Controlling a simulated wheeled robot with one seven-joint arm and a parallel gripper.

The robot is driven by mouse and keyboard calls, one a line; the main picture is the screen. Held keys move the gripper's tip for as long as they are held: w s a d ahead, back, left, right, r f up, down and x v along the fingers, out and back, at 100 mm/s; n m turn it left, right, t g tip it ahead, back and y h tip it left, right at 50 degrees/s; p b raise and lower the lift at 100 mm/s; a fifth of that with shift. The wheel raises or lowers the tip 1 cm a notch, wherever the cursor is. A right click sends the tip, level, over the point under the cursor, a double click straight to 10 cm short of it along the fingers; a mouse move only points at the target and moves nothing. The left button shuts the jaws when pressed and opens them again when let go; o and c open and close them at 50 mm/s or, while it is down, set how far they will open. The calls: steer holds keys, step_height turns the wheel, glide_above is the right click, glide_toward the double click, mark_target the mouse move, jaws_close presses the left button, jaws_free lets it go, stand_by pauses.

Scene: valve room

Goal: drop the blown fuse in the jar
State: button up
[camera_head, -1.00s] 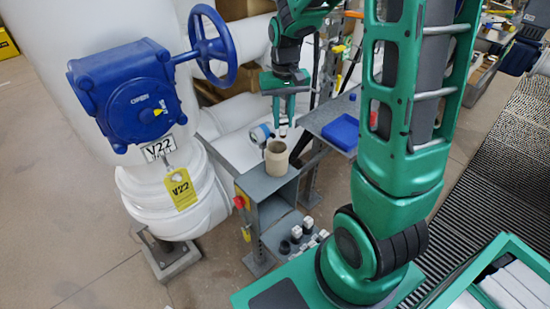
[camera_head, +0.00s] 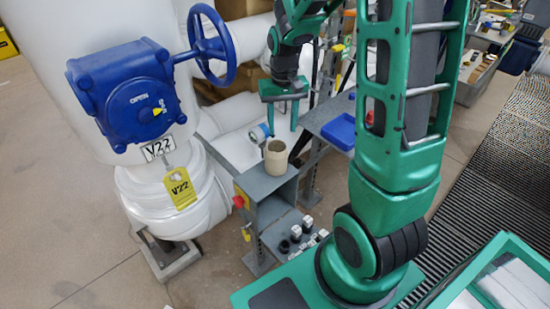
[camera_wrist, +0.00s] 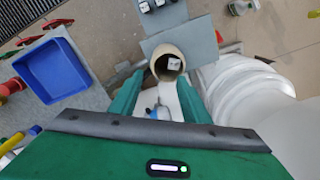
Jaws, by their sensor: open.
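The beige jar (camera_head: 276,157) stands upright on the grey shelf top. It also shows in the wrist view (camera_wrist: 155,55), where I look into its mouth. A white, square-ended fuse (camera_wrist: 174,63) with a dark mark shows within the mouth, apparently inside the jar. My gripper (camera_head: 282,122) is open and empty, above and just behind the jar. In the wrist view its two green fingers (camera_wrist: 160,80) are spread apart, near the jar's rim, with nothing held between them.
Several white and dark fuses (camera_head: 307,224) stand on the lower shelf. A blue tray (camera_head: 341,131) lies on the bench to the right. The blue valve box (camera_head: 136,100) with its handwheel (camera_head: 214,47) is at left. A blue-and-white round part (camera_head: 259,132) sits behind the jar.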

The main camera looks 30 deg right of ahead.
step_height(320, 180, up, 11)
steer(key=shift+f, duration=0.15)
stand_by(0.4)
steer(key=s+d+m, duration=0.1)
steer(key=s, duration=1.2)
steer(key=s+d+f+m, duration=0.1)
steer(key=s+d, duration=0.1)
steer(key=s, duration=1.1)
steer(key=shift+d+m, duration=0.3)
